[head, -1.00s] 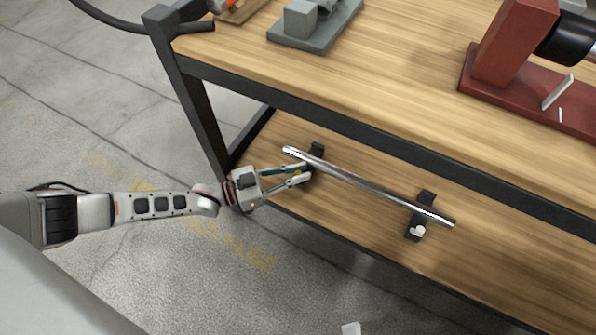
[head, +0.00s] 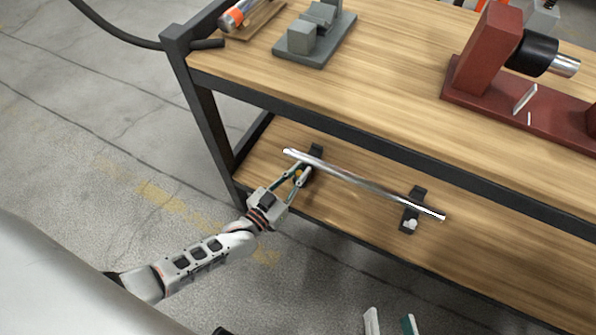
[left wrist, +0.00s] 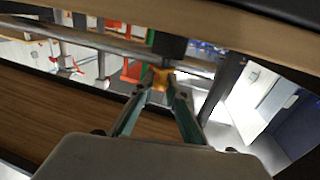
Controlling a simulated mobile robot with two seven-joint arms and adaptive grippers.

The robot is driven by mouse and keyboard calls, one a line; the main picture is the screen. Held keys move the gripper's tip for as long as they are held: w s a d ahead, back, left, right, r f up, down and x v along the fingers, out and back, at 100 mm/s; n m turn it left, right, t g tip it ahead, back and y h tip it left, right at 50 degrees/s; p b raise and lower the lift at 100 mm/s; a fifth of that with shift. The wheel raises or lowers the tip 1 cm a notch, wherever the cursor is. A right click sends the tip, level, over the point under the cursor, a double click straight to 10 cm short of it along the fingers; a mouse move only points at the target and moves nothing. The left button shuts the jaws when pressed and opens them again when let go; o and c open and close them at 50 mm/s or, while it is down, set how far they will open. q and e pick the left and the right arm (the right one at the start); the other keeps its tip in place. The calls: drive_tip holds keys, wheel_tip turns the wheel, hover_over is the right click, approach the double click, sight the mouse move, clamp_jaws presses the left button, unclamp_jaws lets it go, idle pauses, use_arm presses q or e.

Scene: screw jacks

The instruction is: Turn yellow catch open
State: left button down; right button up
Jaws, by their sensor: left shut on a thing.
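The yellow catch (head: 298,175) is a small piece on the left dark bracket (head: 316,152), which holds a shiny metal rod (head: 365,183) on the lower shelf. It also shows in the left wrist view (left wrist: 157,77), between the fingertips. My left gripper (head: 303,174) is shut on the yellow catch, its fingers partly hiding it. My right gripper (head: 390,322) shows only as two separated fingertips at the bottom edge, open and with nothing seen between them.
A second dark bracket with a white catch (head: 410,225) holds the rod's right end. The upper wooden tabletop (head: 400,75) overhangs the lower shelf (head: 345,222). A table leg (head: 212,125) stands left of my left gripper. A red machine (head: 490,60) sits on top.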

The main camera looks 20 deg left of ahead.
use_arm(q)
drive_tip(key=shift+n+y, duration=0.5)
drive_tip(key=shift+y, duration=0.2)
drive_tip(key=c, duration=2)
unclamp_jaws()
drive_tip(key=shift+c, duration=0.2)
drive_tip(key=shift+s, duration=0.1)
